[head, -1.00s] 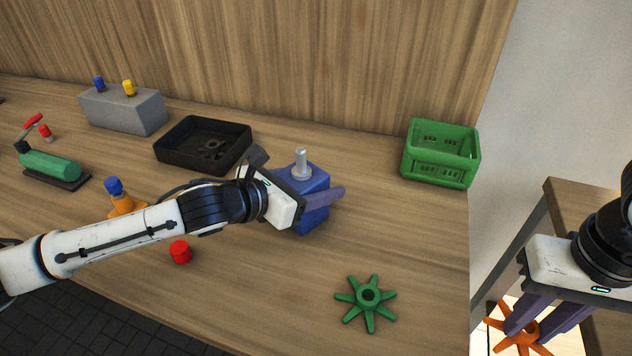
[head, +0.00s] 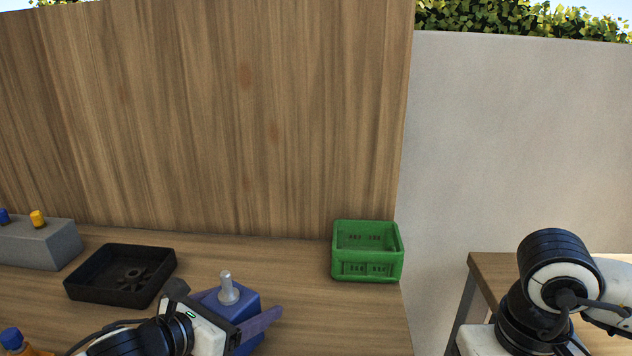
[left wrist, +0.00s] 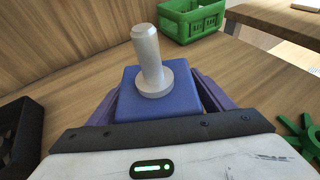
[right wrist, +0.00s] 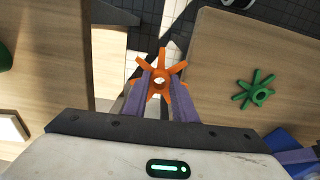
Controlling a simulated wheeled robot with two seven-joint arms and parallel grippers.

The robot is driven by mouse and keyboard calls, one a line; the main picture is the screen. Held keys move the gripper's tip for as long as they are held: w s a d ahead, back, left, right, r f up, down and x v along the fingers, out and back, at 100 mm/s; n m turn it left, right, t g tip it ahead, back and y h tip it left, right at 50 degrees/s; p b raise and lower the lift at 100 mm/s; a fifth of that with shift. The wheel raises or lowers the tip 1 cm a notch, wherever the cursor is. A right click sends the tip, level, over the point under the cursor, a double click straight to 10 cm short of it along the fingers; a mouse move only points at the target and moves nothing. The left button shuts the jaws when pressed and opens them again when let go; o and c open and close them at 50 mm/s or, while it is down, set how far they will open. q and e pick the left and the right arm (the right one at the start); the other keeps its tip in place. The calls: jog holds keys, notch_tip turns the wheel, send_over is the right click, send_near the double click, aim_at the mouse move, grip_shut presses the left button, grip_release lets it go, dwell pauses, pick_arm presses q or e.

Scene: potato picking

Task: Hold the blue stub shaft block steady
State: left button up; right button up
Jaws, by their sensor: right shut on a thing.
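The blue stub shaft block (head: 247,300) stands upright on the workbench, its grey metal stub shaft (head: 228,290) pointing up. In the left wrist view the block (left wrist: 158,103) sits between the fingers of my left gripper (left wrist: 160,92), which is shut on its sides. My left gripper (head: 245,325) also shows at the bottom of the head view, one purple finger along the block's near side. My right gripper (right wrist: 160,85) is shut on an orange spoked wheel (right wrist: 160,75), held past the workbench edge. Its fingers are outside the head view.
A green crate (head: 367,267) stands at the bench's back right. A black tray (head: 84,289) holding a dark spoked wheel is left of the block. A grey block (head: 45,247) with blue and yellow knobs stands further left. A green spoked wheel (right wrist: 256,92) lies on the bench.

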aim_at(232, 310)
pick_arm(q)
jog(key=o, duration=0.5)
jog(key=shift+o, duration=0.2)
jog(key=v, duration=0.8)
